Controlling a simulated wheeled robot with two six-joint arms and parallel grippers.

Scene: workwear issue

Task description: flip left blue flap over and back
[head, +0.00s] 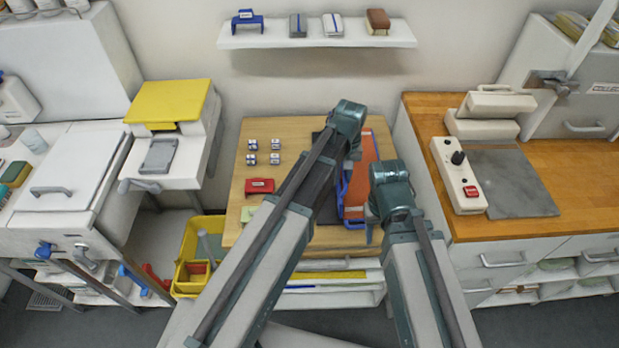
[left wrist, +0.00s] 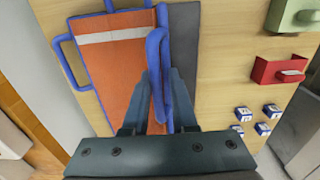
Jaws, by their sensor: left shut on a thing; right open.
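An orange panel with a pale stripe (head: 364,154) lies on the wooden table, partly hidden by my arms; it also shows in the left wrist view (left wrist: 112,72). The left blue flap (left wrist: 154,55) is a raised looped strip along the panel's edge beside the dark mat. My left gripper (left wrist: 157,88) is shut on this flap, with a finger on each side. In the head view my left gripper (head: 352,152) is over the panel's left side. My right gripper (head: 372,232) is open and empty near the table's front right.
Another blue loop (left wrist: 62,62) sticks out from the panel's opposite side. A dark mat (left wrist: 184,40) lies beside the panel. A red holder (head: 259,186), a green piece (head: 248,213) and several small white-and-blue blocks (head: 275,158) are on the table's left. A shelf (head: 316,36) hangs behind.

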